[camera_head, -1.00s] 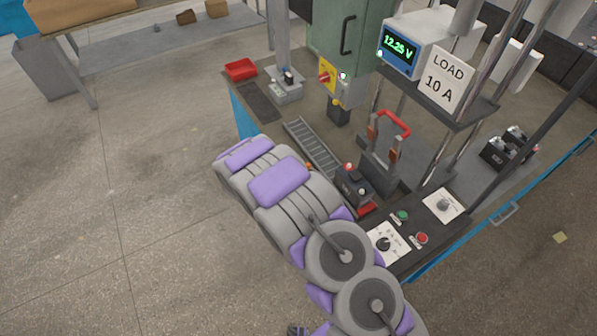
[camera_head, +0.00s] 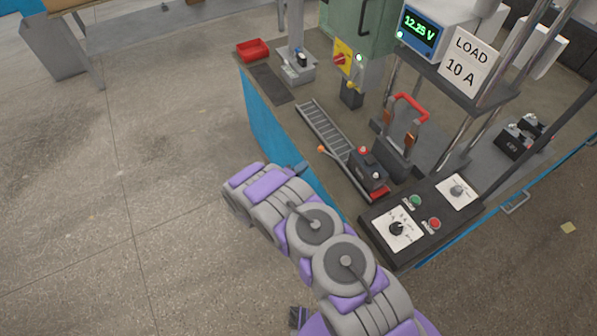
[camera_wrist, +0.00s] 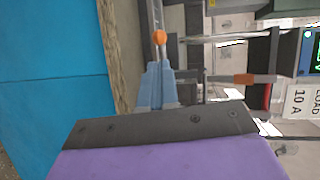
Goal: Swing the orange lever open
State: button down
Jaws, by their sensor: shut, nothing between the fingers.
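The orange lever end (camera_head: 321,149) is a small round knob at the bench's near edge, beside the roller track and left of the dark battery (camera_head: 368,168). A thin bar runs from the knob toward the battery. In the wrist view the orange knob (camera_wrist: 159,37) shows just beyond my fingertips. My gripper (camera_wrist: 158,70) is shut and empty, its blue-grey fingers pointing at the knob. In the head view only its tip (camera_head: 299,167) shows past my arm, below and left of the knob. I cannot tell whether fingers and knob touch.
The roller track (camera_head: 325,128) runs along the bench. A clamp with a red handle (camera_head: 411,105) stands behind the battery. A control panel (camera_head: 420,222) with knobs and buttons is at right. The blue bench side (camera_head: 272,135) drops beside my arm. Open floor lies left.

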aim_at(320, 151)
jog(key=b+x, duration=0.1)
jog(key=x, duration=0.7)
jog(key=shift+w+a+f+b, duration=0.1)
jog(key=shift+w+f+b, duration=0.1)
jog(key=shift+b, duration=0.15)
jog(key=shift+w+d, duration=0.2)
jog(key=shift+d, duration=0.1)
jog(key=shift+a, duration=0.1)
jog(key=shift+w+a, duration=0.1)
jog(key=shift+a, duration=0.05)
jog(key=shift+w+r+p, duration=0.15)
jog(key=shift+w+p, duration=0.4)
jog(key=shift+p, duration=0.15)
jog(key=shift+w+d+p, duration=0.35)
jog(key=shift+w, duration=0.1)
jog(key=shift+a, duration=0.1)
